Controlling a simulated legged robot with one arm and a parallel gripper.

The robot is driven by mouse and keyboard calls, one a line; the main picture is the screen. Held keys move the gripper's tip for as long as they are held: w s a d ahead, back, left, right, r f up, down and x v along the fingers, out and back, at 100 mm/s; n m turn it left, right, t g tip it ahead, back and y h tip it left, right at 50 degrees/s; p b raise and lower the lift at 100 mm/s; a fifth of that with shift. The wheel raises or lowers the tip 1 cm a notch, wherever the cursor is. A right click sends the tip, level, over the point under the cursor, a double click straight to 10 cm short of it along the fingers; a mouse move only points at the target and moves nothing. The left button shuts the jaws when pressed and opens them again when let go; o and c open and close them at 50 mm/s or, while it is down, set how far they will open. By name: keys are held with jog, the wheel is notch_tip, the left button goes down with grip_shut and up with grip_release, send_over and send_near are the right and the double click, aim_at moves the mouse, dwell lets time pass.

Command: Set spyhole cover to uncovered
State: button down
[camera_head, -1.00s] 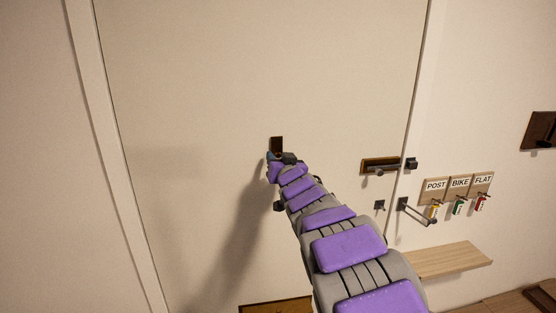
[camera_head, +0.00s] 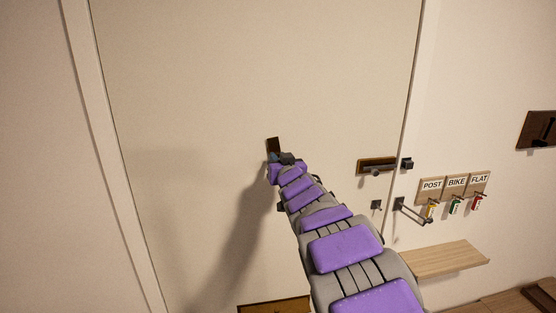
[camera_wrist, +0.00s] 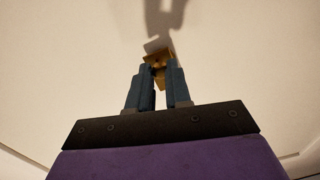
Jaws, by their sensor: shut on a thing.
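The spyhole cover (camera_head: 273,145) is a small dark brown plate on the pale door (camera_head: 200,80), a little left of the arm's end. It looks slightly tilted in the head view. My gripper (camera_head: 277,158) is at its lower part and hides that part. In the wrist view my gripper (camera_wrist: 157,68) has its two blue fingers close together on the brown cover (camera_wrist: 155,58), whose edges show between and above the tips. The spyhole itself cannot be made out.
A dark bolt on a brown plate (camera_head: 376,165) and a small hook (camera_head: 376,205) are at the door's right edge. Key hooks labelled POST, BIKE and FLAT (camera_head: 455,187) hang on the right wall above a wooden shelf (camera_head: 440,259). A brown plate (camera_head: 273,306) is low on the door.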

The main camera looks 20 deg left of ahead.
jog(key=shift+w+d+r+n+h+p, duration=0.4)
jog(key=shift+r+n+p, duration=0.3)
jog(key=shift+n, duration=2)
jog(key=shift+w+d+r+n+h+p, duration=0.15)
jog(key=shift+d+r+n+p, duration=0.45)
jog(key=shift+n, duration=2.1)
jog(key=shift+w+d+r+n+h+p, duration=0.25)
jog(key=shift+r+n+p, duration=0.55)
jog(key=shift+n, duration=1.9)
jog(key=shift+r, duration=0.1)
jog(key=c, duration=1.5)
grip_release()
jog(key=o, duration=0.4)
jog(key=shift+w+a, duration=0.1)
jog(key=shift+a, duration=0.1)
jog(key=shift+o, duration=0.2)
jog(key=shift+d, duration=0.25)
